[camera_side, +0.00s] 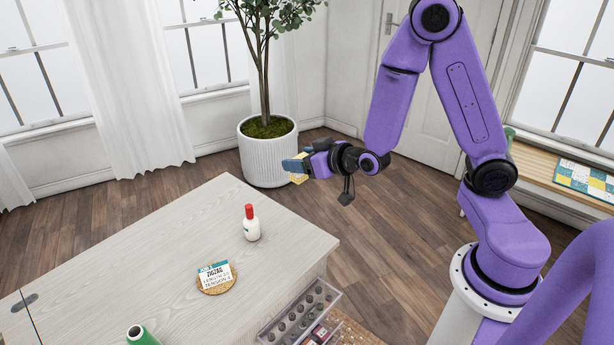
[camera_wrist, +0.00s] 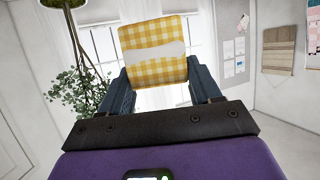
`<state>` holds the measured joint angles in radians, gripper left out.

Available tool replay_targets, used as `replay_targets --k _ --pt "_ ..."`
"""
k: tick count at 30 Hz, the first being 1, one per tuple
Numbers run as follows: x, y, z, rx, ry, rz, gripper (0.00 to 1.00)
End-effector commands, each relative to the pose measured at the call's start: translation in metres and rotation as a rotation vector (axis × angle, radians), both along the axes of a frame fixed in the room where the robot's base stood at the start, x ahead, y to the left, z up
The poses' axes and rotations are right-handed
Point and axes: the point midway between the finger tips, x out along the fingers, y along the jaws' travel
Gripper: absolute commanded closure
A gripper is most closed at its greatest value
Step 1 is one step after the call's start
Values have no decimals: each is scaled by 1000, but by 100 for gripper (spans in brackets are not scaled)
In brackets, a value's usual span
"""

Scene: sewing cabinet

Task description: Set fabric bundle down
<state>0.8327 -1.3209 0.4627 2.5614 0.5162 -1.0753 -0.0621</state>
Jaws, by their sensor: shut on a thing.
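The fabric bundle (camera_wrist: 153,52) is a yellow and white checked roll with a plain pale band around its middle. My gripper (camera_wrist: 158,85) is shut on it, with one dark finger at each side in the wrist view. In the side view the bundle (camera_side: 298,179) is mostly hidden by my gripper (camera_side: 294,166), which points left in the air beyond the table's far right part. The pale wooden tabletop (camera_side: 160,235) is below and nearer the camera. The bundle is clear of any surface.
On the table stand a white bottle with a red cap (camera_side: 251,224), a printed card on a round cork mat (camera_side: 215,277) and a green spool (camera_side: 140,336). A clear tray of small parts (camera_side: 300,313) is at the right edge. A potted tree (camera_side: 267,150) stands behind.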

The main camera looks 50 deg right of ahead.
Motion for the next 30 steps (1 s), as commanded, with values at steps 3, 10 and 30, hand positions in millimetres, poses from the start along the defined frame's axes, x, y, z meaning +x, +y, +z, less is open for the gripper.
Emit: replay_targets --k 3,10,30 --pt "1 0 14 2 -4 0 66" --pt "22 20 20 -1 0 38 66" --pt "177 157 20 -3 -1 331 66"
